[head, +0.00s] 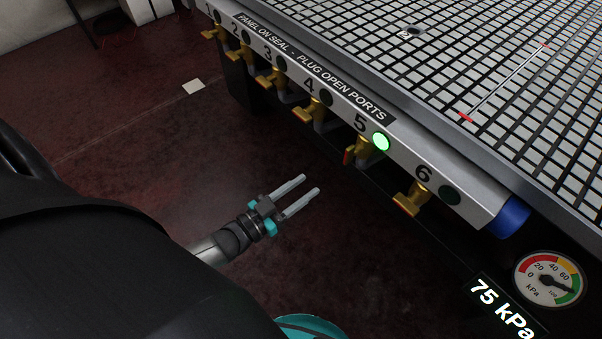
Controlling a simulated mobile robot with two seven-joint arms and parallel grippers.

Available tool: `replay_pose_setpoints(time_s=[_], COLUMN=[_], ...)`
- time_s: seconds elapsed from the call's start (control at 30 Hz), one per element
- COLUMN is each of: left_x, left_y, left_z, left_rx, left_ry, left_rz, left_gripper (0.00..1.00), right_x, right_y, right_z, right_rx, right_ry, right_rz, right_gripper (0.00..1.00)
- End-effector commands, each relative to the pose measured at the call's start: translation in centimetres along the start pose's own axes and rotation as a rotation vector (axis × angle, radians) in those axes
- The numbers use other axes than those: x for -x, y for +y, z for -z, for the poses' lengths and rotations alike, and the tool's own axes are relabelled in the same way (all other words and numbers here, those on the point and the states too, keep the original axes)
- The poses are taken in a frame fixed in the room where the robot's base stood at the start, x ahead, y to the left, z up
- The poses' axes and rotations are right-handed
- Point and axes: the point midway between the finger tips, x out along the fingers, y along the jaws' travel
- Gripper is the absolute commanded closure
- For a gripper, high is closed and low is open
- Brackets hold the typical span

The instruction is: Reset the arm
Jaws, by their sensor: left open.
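My left gripper (304,191) is open and empty, with its two grey fingers apart. It hangs over the dark red floor, in front of and below the table's front rail, apart from the valves. My left arm (215,247) reaches in from the lower left. My right gripper does not show.
The grid table (470,60) fills the upper right. Its silver rail carries numbered yellow valves, including valve 5 (363,150) beside a lit green lamp (381,142) and valve 6 (410,199). A gauge (548,279) and a "75 kPa" display (503,306) sit lower right. Open floor lies left.

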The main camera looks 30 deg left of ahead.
Motion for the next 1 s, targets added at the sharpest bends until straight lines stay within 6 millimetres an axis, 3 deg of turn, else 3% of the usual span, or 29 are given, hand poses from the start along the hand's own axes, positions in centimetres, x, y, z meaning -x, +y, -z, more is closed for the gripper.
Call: replay_pose_setpoints(time_s=[0.57,0.67,0.77,0.87,1.0], left_x=[0.1,0.4,1.5,4.2,10.8], left_y=[0.0,-0.2,-0.8,-1.1,-0.3], left_z=[0.0,-1.3,-5.0,-10.7,-18.9], left_rx=[-0.001,-0.003,-0.013,-0.021,-0.02], left_ry=[-0.001,-0.046,-0.181,-0.406,-0.775], left_rz=[0.001,0.018,0.065,0.129,0.196], left_gripper=[0.55,0.55,0.55,0.55,0.55], right_x=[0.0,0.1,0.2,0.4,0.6], right_y=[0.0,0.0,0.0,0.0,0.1], right_z=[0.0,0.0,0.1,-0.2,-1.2], right_rx=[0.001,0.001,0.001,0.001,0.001], right_ry=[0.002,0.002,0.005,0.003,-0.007], right_rz=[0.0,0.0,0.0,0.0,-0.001], right_gripper=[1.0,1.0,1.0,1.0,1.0])
